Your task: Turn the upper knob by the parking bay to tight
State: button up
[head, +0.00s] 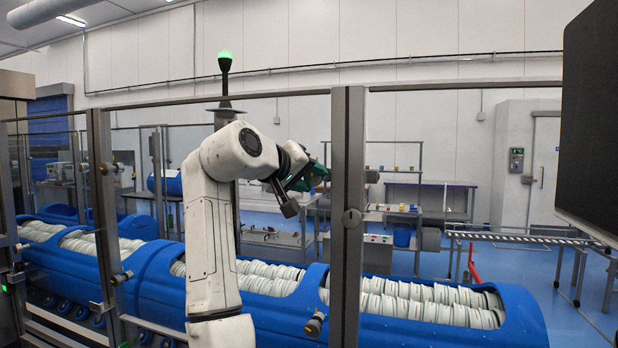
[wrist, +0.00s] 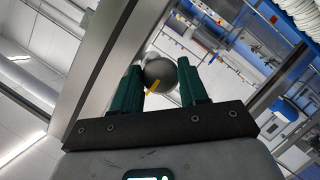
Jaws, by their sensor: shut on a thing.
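In the wrist view a round grey knob (wrist: 160,74) with a yellow mark at its lower edge sits between the two green fingers of my gripper (wrist: 158,68). The gripper is shut on it. The yellow mark slants from lower left to upper right. In the head view my gripper (head: 314,177) is at the left edge of a grey metal post (head: 347,130). The held knob cannot be made out there. Whether the held knob is the upper one by the parking bay cannot be told from these views.
A glazed partition with metal posts (head: 98,150) and a top rail runs across. Blue tub carriers (head: 270,320) filled with stacked white discs stand below my arm. A dark panel (head: 590,115) fills the upper right.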

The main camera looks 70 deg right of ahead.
jog(key=shift+f, duration=0.2)
jog(key=o, duration=0.8)
jog(key=shift+r, duration=0.1)
jog(key=b+v, duration=0.2)
jog(key=v, duration=0.8)
jog(key=shift+a+r+b, duration=0.1)
jog(key=shift+a+b, duration=0.3)
